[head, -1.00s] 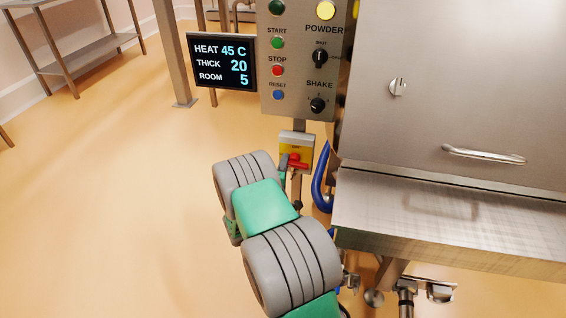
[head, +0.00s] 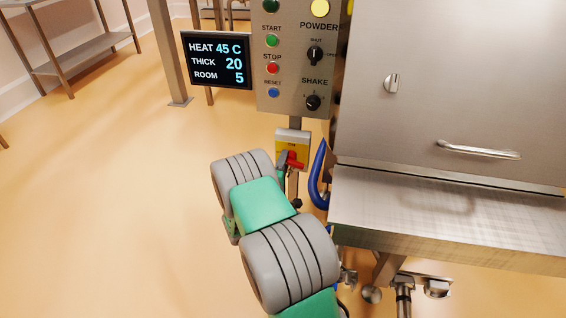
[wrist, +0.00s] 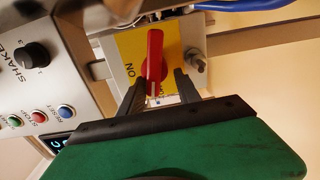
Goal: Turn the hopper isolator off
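The hopper isolator is a yellow plate on a grey box (head: 292,140), below the control panel; the wrist view shows the yellow plate (wrist: 130,48) close up. Its red handle (wrist: 155,55) runs up and down in the wrist view, with the ON mark to its left; the handle also shows in the head view (head: 296,161). My gripper (wrist: 158,77) has its two black fingers apart, one on each side of the handle's near end. I cannot tell whether either finger touches it. In the head view my arm hides most of the gripper.
The control panel (head: 290,55) with buttons and knobs stands just above the isolator. A blue hose (head: 317,175) and the steel hopper's ledge (head: 440,215) lie close to the right. A display screen (head: 216,60) is at upper left.

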